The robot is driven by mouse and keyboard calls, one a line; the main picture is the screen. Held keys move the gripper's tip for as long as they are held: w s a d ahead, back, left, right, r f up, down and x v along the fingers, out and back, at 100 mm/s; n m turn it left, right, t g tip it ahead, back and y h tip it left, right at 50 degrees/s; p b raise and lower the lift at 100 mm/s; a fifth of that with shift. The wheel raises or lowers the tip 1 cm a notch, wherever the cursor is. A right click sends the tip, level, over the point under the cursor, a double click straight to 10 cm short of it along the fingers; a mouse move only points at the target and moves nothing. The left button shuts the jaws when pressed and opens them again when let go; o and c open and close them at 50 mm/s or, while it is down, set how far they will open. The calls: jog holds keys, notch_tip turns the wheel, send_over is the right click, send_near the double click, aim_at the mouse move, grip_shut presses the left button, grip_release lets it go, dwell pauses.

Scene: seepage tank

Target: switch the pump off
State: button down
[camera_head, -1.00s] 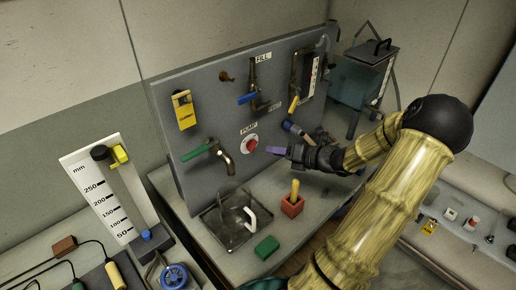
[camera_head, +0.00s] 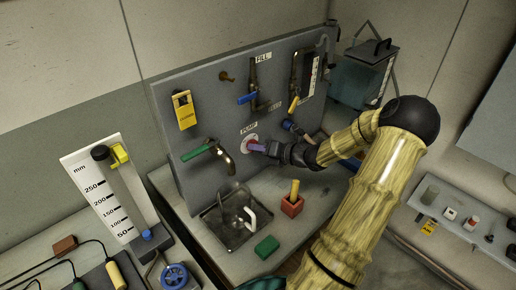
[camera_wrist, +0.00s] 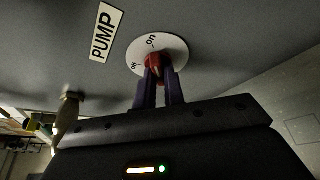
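The pump switch is a red knob (camera_wrist: 153,60) on a round white dial (camera_wrist: 170,48), with a PUMP label (camera_wrist: 104,33) beside it. Small lettering shows on the dial's rim. In the head view the dial (camera_head: 249,140) sits on the grey panel, and my gripper (camera_head: 258,147) reaches it from the right and covers most of the knob. In the wrist view my gripper's two purple fingers (camera_wrist: 160,80) lie on either side of the knob, with a narrow gap between them. I cannot tell whether they press on it.
A green-handled tap (camera_head: 205,148) is left of the dial, above a clear basin (camera_head: 215,235). A blue-handled valve (camera_head: 246,99) is above it. A red block with a yellow handle (camera_head: 292,204) and a green block (camera_head: 267,247) stand on the bench below.

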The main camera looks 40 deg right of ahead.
jog(key=shift+n+b, duration=0.3)
jog(key=shift+b, duration=0.2)
jog(key=n+h+b, duration=0.2)
jog(key=n+b, duration=0.2)
jog(key=b, duration=0.6)
jog(key=n+h+b, duration=0.3)
jog(key=b, duration=0.8)
jog(key=n+t+h+b, duration=0.1)
jog(key=n+h+b, duration=0.2)
jog(key=b, duration=0.8)
jog(key=shift+a+f+n, duration=0.1)
jog(key=shift+a+n, duration=0.2)
jog(key=shift+n, duration=0.5)
jog(key=shift+b, duration=0.5)
jog(key=c, duration=1.5)
grip_release()
jog(key=shift+s, duration=0.1)
